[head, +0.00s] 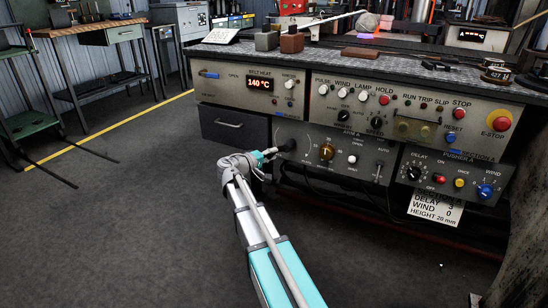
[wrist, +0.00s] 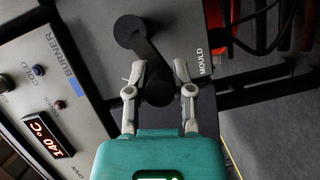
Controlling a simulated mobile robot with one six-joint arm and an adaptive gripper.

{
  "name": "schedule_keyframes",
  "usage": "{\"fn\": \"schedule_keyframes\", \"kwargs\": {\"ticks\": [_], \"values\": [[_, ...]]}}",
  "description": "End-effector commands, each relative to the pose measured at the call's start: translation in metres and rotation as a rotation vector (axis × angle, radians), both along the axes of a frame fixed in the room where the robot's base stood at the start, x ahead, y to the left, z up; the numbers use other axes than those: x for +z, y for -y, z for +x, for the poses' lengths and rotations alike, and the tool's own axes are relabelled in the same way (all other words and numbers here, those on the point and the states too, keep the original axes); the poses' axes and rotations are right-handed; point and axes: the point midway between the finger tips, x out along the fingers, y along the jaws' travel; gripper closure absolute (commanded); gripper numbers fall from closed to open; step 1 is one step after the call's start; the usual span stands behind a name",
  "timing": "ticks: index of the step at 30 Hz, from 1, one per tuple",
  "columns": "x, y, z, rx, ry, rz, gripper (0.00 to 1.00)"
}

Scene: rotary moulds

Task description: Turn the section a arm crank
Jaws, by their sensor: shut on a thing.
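The section A arm crank (head: 289,145) is a dark crank on the lower left grey panel, the one with the partly hidden arm label. In the wrist view the crank (wrist: 142,48) is black, with a round hub at upper left and its arm slanting down right to a round handle. My gripper (head: 271,153) reaches the panel from the front. In the wrist view my gripper (wrist: 160,80) has one finger on each side of the handle and is shut on it. The gripper hides part of the crank in the head view.
Beside the crank are an amber lamp (head: 327,152) and a small lever (head: 378,173). At right are the pusher panel (head: 450,177), a red E-stop (head: 501,123) and a hanging note (head: 436,207).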

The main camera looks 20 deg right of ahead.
Motion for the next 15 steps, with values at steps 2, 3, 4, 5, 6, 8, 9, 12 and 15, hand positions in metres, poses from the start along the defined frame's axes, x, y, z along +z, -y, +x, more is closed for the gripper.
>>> {"fn": "schedule_keyframes", "kwargs": {"ticks": [2,3,4,5,6,8,9,12,15], "values": [[-0.007,-0.0053,-0.0005,0.01,-0.036,-0.023,1.0],[-0.0073,-0.005,-0.0008,0.01,-0.052,-0.036,1.0],[-0.0077,-0.0049,-0.0009,0.01,-0.064,-0.044,1.0],[-0.0079,-0.0048,-0.0011,0.01,-0.073,-0.052,1.0],[-0.0083,-0.0046,-0.0013,0.011,-0.084,-0.061,1.0],[-0.0084,-0.0045,-0.0015,0.011,-0.099,-0.072,1.0],[-0.0082,-0.0044,-0.0017,0.011,-0.105,-0.076,1.0],[-0.0079,-0.0044,-0.0017,0.011,-0.115,-0.084,1.0],[-0.0075,-0.0044,-0.0016,0.012,-0.118,-0.087,1.0]]}}
